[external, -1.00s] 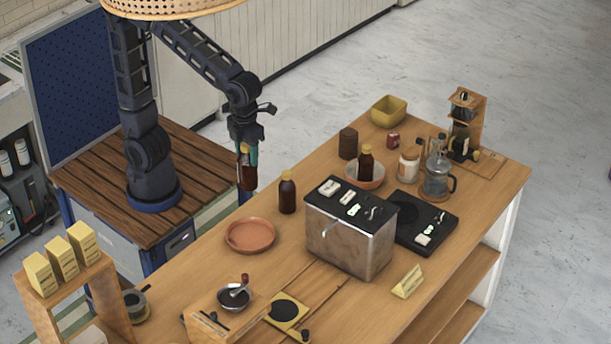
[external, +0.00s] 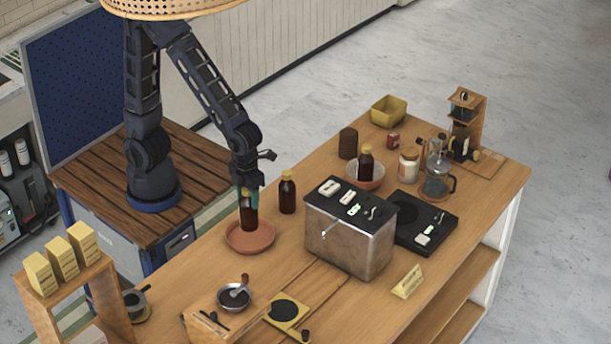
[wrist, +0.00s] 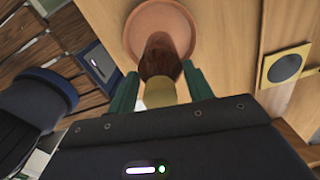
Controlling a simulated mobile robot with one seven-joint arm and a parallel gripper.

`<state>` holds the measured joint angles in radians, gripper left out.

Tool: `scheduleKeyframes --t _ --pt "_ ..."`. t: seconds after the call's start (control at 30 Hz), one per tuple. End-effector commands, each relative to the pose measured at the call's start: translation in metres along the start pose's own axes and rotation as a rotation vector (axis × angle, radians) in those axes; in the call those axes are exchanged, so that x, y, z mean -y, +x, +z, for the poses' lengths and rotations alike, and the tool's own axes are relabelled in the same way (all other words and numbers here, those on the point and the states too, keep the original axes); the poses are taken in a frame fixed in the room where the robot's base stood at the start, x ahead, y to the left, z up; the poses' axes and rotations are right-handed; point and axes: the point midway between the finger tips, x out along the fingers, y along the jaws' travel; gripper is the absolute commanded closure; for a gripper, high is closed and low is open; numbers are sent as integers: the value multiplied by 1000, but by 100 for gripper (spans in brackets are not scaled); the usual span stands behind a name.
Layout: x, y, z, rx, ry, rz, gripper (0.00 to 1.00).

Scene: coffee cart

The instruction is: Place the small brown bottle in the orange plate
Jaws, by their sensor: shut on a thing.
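A small brown bottle with a yellow cap (external: 248,214) is held upright in my gripper (external: 249,194), over the orange plate (external: 263,245). The bottle's base appears at or just above the plate; I cannot tell whether it touches. In the wrist view the bottle (wrist: 160,62) is between the green fingers of my gripper (wrist: 160,90), with the orange plate (wrist: 135,30) beyond it. The fingers are shut around the bottle near its cap.
A second brown bottle (external: 287,193) stands just right of the plate. A third (external: 366,163) stands in a bowl (external: 377,182) behind the metal coffee machine (external: 345,245). The wood left of the plate is clear.

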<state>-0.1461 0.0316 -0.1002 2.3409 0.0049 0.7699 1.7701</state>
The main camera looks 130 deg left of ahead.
Motion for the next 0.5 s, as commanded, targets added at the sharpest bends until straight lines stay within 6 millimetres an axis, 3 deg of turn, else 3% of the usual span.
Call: scheduleKeyframes --t 0.33,0.5 --pt "0 37 0 0 0 1 100" --pt "0 45 0 0 0 -1 100"
